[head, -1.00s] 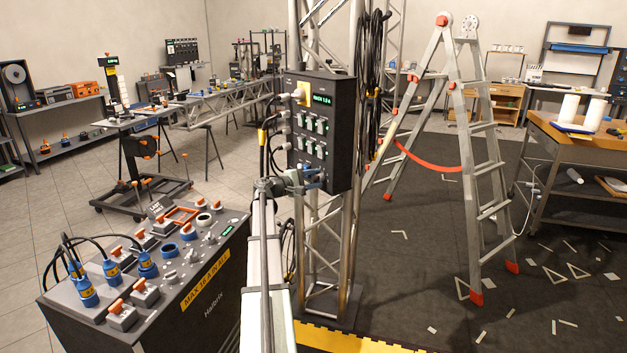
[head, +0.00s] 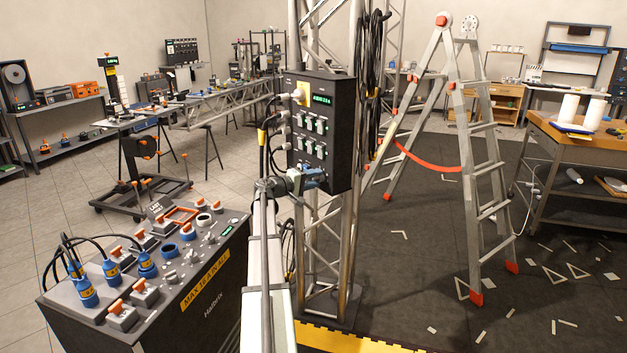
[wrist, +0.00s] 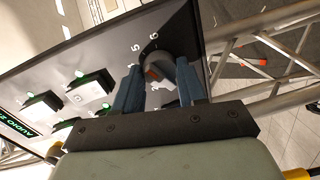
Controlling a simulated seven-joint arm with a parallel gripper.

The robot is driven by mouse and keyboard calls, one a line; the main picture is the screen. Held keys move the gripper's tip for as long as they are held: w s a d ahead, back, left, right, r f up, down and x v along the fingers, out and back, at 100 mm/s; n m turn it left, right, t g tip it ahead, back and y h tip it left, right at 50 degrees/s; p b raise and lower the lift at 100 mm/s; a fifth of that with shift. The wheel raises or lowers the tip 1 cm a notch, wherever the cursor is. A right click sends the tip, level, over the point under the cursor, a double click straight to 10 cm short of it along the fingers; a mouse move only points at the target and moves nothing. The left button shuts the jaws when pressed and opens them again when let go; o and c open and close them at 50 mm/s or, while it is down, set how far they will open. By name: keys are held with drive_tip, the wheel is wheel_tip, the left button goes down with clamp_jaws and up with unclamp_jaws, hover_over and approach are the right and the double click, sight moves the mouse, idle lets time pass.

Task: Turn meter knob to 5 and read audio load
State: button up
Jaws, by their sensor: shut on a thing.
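The dark meter box (head: 340,150) hangs on the truss. Its small green display (head: 323,100) starts with "AUDIO"; the figure after it is too small to read surely. The display's end, reading "AUDIO", also shows in the wrist view (wrist: 18,124). The grey round meter knob (wrist: 155,60) sits between my two blue fingers, with the numerals 5 and 6 printed beyond it. My gripper (wrist: 157,85) is shut on the knob. In the head view my gripper (head: 314,178) is at the box's lower front. The fingers partly hide the knob, and I cannot tell where its pointer stands.
Several switches with green lights (head: 313,124) cover the box front close to my gripper. A distribution case (head: 215,295) stands front left. A ladder (head: 478,150) stands right.

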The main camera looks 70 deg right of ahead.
drive_tip(key=shift+d, duration=0.1)
drive_tip(key=o, duration=1.1)
drive_tip(key=shift+c, duration=0.2)
drive_tip(key=v, duration=1.4)
drive_tip(key=shift+s+r, duration=0.1)
